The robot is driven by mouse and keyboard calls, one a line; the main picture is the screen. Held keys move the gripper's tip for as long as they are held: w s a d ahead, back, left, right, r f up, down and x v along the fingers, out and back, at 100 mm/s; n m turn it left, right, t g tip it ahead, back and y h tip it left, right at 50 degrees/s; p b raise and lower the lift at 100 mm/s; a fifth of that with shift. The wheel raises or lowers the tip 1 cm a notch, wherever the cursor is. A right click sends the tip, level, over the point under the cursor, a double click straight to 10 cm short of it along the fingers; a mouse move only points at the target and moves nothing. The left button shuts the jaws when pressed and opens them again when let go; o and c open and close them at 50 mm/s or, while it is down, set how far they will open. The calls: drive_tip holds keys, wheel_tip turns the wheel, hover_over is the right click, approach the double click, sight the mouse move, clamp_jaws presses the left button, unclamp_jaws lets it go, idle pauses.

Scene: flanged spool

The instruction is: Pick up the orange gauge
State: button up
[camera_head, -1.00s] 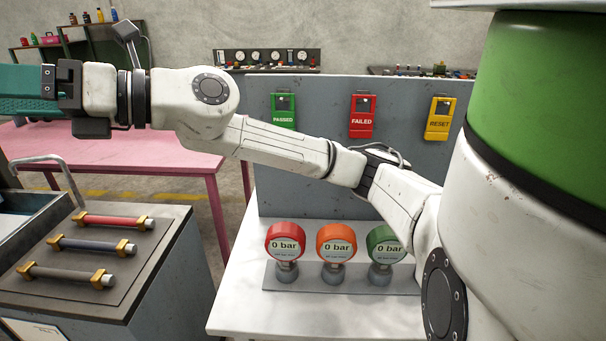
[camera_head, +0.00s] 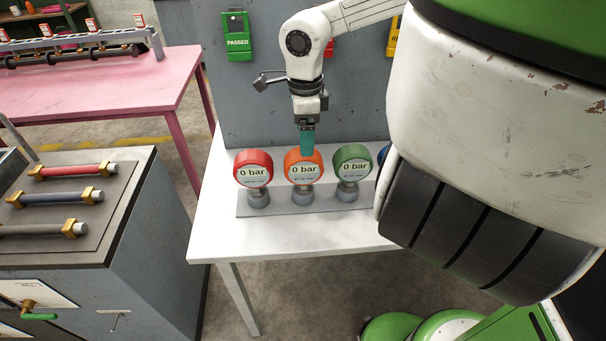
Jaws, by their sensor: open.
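The orange gauge (camera_head: 304,168) stands upright on a grey base strip on the white table, its dial reading "0 bar". It is between the red gauge (camera_head: 253,170) on the left and the green gauge (camera_head: 352,168) on the right. My gripper (camera_head: 307,148) points down with its teal fingers just above or behind the top of the orange gauge. The fingers are open with nothing between them. From this view I cannot tell whether they touch the gauge, and its top edge overlaps the fingertips.
The white table (camera_head: 220,235) has bare room in front of the gauges. A grey panel behind them carries a green PASSED tag (camera_head: 237,37). A blue item (camera_head: 382,155) shows partly behind my body. A grey cabinet (camera_head: 150,235) with coloured bars stands at left, before a pink table (camera_head: 110,105).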

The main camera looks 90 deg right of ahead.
sight(303, 160)
wheel_tip(303, 160, down, 2)
drive_tip(key=shift+w+f, duration=0.1)
drive_tip(key=shift+f, duration=0.1)
drive_tip(key=f, duration=0.2)
drive_tip(key=a+f+p, duration=0.1)
drive_tip(key=f, duration=0.1)
drive_tip(key=shift+w, duration=0.1)
drive_tip(key=shift+d+f+p, duration=0.1)
drive_tip(key=shift+f+p, duration=0.2)
drive_tip(key=shift+f, duration=0.3)
drive_tip(key=shift+c, duration=0.5)
clamp_jaws()
drive_tip(key=shift+r, duration=0.1)
